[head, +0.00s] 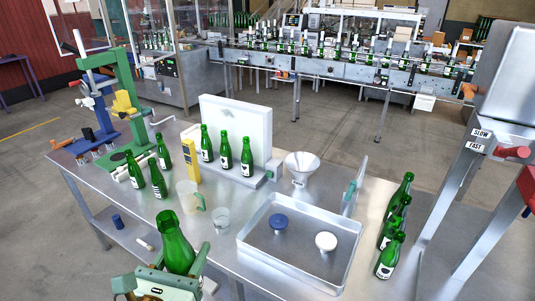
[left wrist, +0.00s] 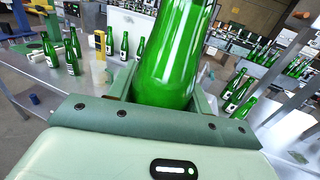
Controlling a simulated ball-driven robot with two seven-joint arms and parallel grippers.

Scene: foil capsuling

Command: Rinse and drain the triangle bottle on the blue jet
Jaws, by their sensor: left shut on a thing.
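My left gripper (head: 172,278) is shut on a green bottle (head: 178,248) near the front edge of the bench. The bottle is nearly upright, neck up, and its label is hidden, so I cannot tell its mark. It fills the middle of the left wrist view (left wrist: 172,65), between the fingers of the left gripper (left wrist: 168,100). The blue jet (head: 278,221) is a round blue piece in the metal tray (head: 243,236), right of the held bottle and apart from it. My right gripper is not in view.
A white jet (head: 326,241) sits in the same tray. A clear jug (head: 188,197) and a glass (head: 221,218) stand left of the tray. Green bottles stand at the back panel (head: 262,125), at the left and at the right edge. A funnel (head: 301,165) is behind the tray.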

